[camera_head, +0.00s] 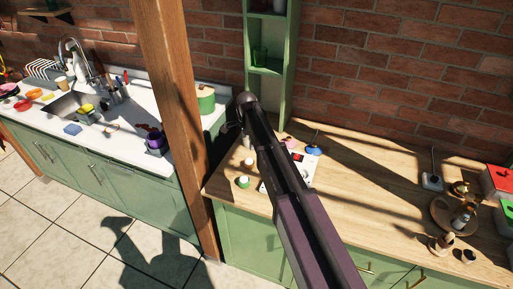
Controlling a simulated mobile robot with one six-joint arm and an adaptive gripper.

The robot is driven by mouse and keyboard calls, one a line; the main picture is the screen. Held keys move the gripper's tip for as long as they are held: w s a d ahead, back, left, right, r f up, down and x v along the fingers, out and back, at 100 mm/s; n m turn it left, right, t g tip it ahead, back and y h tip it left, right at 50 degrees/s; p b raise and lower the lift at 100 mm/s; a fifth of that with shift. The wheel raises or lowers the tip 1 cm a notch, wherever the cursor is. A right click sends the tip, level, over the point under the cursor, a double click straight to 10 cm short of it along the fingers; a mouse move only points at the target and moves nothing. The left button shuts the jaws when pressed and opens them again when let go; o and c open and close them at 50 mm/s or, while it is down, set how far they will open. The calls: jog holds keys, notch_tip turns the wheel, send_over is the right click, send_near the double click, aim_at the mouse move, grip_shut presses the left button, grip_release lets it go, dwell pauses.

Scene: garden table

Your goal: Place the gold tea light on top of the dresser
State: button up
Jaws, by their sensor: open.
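The green dresser with a wooden top (365,208) stands against the brick wall at the right. A small gold-coloured item (459,188) sits on its top at the right, near the red box; it may be the gold tea light, but it is too small to be sure. My dark arm reaches from the bottom centre up over the dresser. My gripper (233,127) is at its far end, near the gap between the wooden post and the green shelf. It is open, small and partly hidden by the arm. I see nothing held in it.
A wooden post (176,115) stands left of the dresser. A tall green shelf (290,75) rises behind the arm. A round wooden tray (440,218) with small items, a red box (499,180) and small jars stand on the dresser. Its middle right is clear.

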jog(key=s+d+n, duration=1.3)
jog(key=s+d, duration=0.9)
jog(key=s, duration=0.4)
jog(key=shift+d, duration=0.4)
